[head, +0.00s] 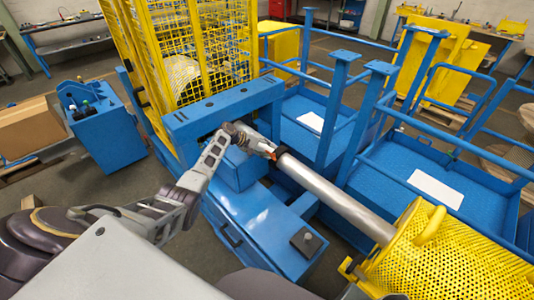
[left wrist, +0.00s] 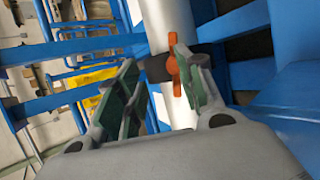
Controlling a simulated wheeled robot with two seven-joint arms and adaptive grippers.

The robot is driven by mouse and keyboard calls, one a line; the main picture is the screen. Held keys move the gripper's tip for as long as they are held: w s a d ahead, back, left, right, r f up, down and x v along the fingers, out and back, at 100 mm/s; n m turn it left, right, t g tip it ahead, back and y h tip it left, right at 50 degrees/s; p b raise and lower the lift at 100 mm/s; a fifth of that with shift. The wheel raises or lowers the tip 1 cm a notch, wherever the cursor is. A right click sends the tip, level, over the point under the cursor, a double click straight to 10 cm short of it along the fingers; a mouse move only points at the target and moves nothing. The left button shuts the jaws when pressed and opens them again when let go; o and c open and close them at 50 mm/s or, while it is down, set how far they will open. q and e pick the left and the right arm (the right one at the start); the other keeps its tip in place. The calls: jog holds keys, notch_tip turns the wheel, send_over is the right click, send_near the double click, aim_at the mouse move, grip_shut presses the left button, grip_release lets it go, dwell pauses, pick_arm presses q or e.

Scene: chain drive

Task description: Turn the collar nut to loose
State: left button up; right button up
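The collar nut is a small orange winged piece (left wrist: 173,70) on a dark collar (left wrist: 155,68) around a pale grey shaft (left wrist: 168,25). In the head view its orange part (head: 273,155) shows at the upper left end of the shaft (head: 335,198), partly hidden by my gripper. My left gripper (head: 268,152) is at the nut. In the left wrist view its two green-padded fingers (left wrist: 156,62) stand apart, with the orange piece close beside the right finger. I cannot tell whether they touch. My right gripper is not in view.
A blue machine frame (head: 225,105) stands close behind my left gripper, with a yellow mesh guard (head: 200,45) above. A yellow perforated guard (head: 455,255) covers the shaft's lower right end. Blue rails and posts (head: 365,115) rise right of the shaft.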

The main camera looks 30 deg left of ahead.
pick_arm(q)
notch_tip(320, 180, up, 7)
dwell(0.6)
jog(key=shift+w, duration=0.1)
jog(key=shift+c, duration=0.4)
